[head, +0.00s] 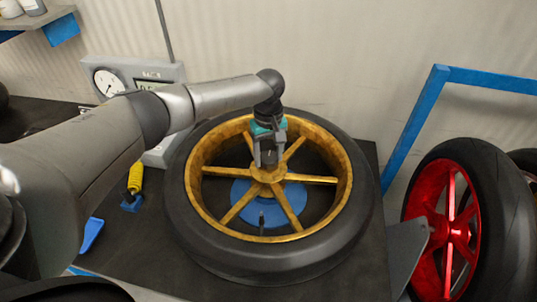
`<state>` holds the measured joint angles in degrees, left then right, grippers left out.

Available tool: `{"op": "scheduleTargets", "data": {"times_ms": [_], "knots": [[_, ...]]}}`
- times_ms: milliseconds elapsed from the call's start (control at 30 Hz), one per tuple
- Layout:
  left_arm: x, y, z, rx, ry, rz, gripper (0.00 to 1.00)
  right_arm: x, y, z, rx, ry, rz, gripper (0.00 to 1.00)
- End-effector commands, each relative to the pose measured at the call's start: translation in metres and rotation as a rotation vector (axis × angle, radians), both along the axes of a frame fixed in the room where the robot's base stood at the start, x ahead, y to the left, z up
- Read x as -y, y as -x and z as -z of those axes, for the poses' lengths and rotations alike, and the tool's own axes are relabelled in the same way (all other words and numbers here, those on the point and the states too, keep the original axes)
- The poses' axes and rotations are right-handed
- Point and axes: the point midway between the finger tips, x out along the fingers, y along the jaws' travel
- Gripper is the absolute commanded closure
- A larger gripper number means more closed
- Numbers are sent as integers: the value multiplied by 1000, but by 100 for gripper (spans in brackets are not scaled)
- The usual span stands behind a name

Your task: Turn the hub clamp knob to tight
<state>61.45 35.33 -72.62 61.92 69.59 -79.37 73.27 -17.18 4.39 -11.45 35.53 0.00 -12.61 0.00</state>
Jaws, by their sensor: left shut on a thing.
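A motorcycle wheel (225,222) with a gold rim, gold spokes and a black tyre lies flat on a dark bench. A blue disc (250,205) shows beneath the spokes. My left gripper (269,162) reaches in from the left and points down at the gold hub (268,173) in the middle of the wheel. Its fingers are shut on the hub clamp knob, which is mostly hidden between them. I cannot read the knob's turn position. My right gripper is out of view.
A grey balancer box with a dial (108,82) stands behind my left arm. A yellow-handled tool (135,177) lies left of the wheel. A red wheel (460,232) stands at the right near a blue frame (412,130). A shelf is at the top left.

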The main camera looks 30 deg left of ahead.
Motion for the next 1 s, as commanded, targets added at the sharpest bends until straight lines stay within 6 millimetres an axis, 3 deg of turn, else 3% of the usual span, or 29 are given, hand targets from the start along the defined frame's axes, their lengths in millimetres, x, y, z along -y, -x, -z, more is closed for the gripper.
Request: {"op": "scheduleTargets", "data": {"times_ms": [167,467,1000], "knots": [[-1,0,0,-1,-1,-1,92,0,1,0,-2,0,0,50],[0,1,-2,-2,-1,26,92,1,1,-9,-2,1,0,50],[0,1,-3,-4,2,349,92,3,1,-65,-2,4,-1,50]]}}
